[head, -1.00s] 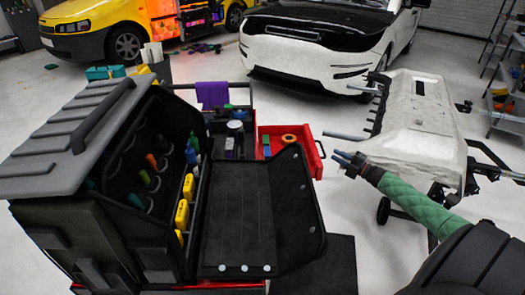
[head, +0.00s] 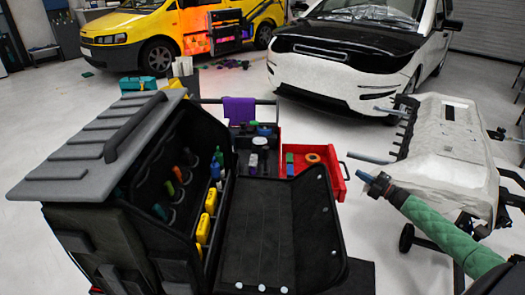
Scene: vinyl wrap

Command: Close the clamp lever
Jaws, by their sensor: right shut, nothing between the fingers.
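My right gripper (head: 364,178) is at the end of the arm with the green sleeve, at the right of the head view. It is shut and empty, a little below the end of a grey bar (head: 370,158) on the stand. The stand holds a white bumper-like panel (head: 445,135). A second grey bar (head: 393,111) sticks out higher up on its left side. I cannot tell which part is the clamp lever. My left gripper is out of view.
A large black tool case (head: 120,240) with a grey lid fills the left and centre. A red drawer (head: 335,178) stands open behind it. A white car (head: 350,65) and a yellow van (head: 130,35) are at the back. Bare floor separates drawer and stand.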

